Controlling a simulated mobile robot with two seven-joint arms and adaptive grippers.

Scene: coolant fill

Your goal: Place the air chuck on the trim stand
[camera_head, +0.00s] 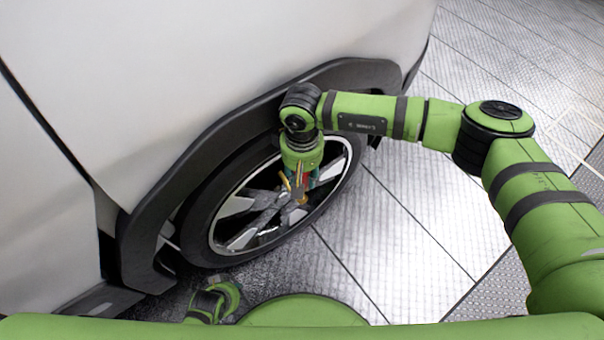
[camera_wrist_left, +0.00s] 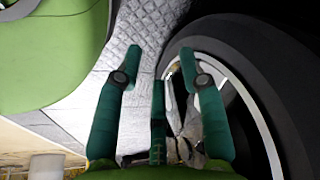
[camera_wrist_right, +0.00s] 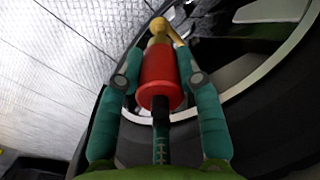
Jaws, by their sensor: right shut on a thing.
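The air chuck (camera_wrist_right: 157,80) has a red, round body and a brass-yellow tip. My right gripper (camera_wrist_right: 159,55) is shut around its body in the right wrist view, and the tip points away from the palm. In the head view my right gripper (camera_head: 300,190) hangs in front of the wheel; the chuck is mostly hidden there. Whether its tip touches the wheel cannot be told. My left gripper (camera_wrist_left: 162,55) is open and empty in the left wrist view, beside the tyre. I cannot make out the trim stand in any view.
The wheel (camera_head: 238,204) with silver spokes sits under the dark arch of a white vehicle (camera_head: 200,70). The vehicle body bounds the room to the left and behind. Tiled floor (camera_head: 400,245) is clear to the right of the wheel.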

